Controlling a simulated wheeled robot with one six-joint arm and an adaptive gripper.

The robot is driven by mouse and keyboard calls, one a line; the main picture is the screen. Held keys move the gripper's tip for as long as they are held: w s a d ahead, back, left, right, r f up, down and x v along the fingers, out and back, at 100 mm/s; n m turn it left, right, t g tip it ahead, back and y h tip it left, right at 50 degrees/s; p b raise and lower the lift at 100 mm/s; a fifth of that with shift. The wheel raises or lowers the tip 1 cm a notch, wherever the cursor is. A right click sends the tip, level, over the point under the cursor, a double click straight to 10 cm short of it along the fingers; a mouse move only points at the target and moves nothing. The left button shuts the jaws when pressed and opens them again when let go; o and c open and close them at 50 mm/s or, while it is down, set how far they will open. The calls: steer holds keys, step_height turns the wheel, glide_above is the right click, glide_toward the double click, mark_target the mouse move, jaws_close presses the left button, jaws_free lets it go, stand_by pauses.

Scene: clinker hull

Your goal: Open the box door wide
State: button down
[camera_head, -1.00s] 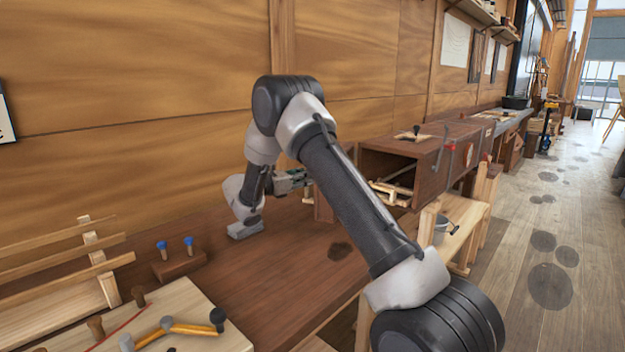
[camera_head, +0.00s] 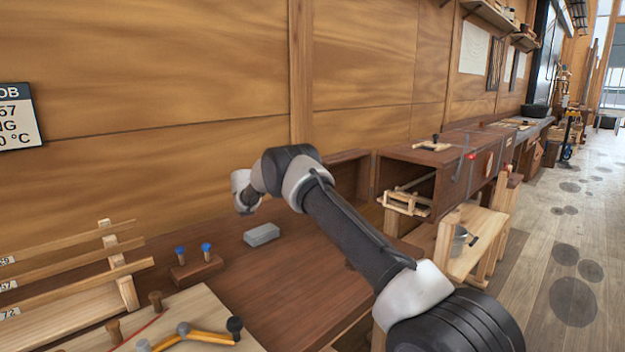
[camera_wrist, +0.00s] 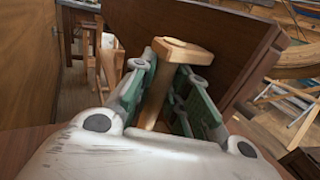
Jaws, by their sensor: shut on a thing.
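The box (camera_head: 452,170) is a long dark brown wooden box on the bench, its near end open. Its door (camera_head: 350,177) stands swung out from that end, on the wall side, partly hidden by my arm. In the wrist view the door (camera_wrist: 220,35) is a large dark brown panel beyond the fingers. A pale wooden T-shaped handle (camera_wrist: 182,51) stands out from it. My gripper (camera_wrist: 167,72) is shut on the handle's stem, with a green-grey finger on each side. In the head view my gripper is hidden behind my arm.
A grey block (camera_head: 262,234) lies on the brown bench top (camera_head: 270,290) near the door. A small wooden holder with two blue-topped pegs (camera_head: 195,268) sits nearer. A wooden rack (camera_head: 75,265) is at left. A wooden stand (camera_head: 465,245) is beside the box.

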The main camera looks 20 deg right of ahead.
stand_by(0.3)
steer(key=c, duration=1.4)
jaws_free()
steer(key=shift+o, duration=0.2)
steer(key=w+a, duration=0.1)
steer(key=a, duration=1)
steer(key=shift+w+a, duration=0.4)
